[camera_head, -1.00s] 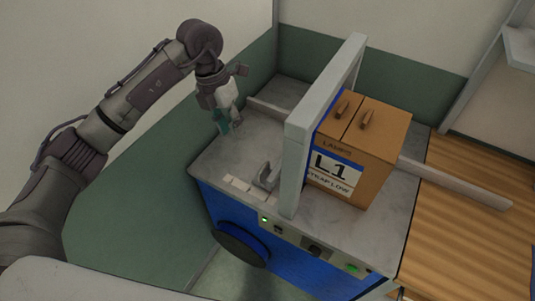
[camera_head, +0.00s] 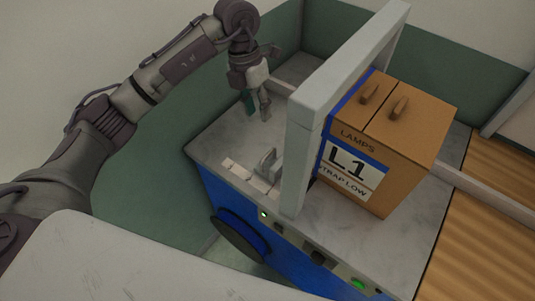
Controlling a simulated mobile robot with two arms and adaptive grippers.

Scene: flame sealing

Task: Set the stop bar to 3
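A small grey upright metal piece (camera_head: 268,165), which looks like the stop bar, stands on the machine's grey top (camera_head: 225,140) left of the arch. A row of pale label plates (camera_head: 237,170) lies beside it along the front edge; their markings are too small to read. My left gripper (camera_head: 257,108) is above the back left of the machine top, behind the metal piece and apart from it. Its fingers point down, spread and empty, one with a teal part. My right gripper is not in view.
A grey arch (camera_head: 298,150) stands across the machine. A brown box (camera_head: 400,135) labelled L1 stands right of it, against a low rail (camera_head: 485,190). A wooden surface (camera_head: 465,240) is at right.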

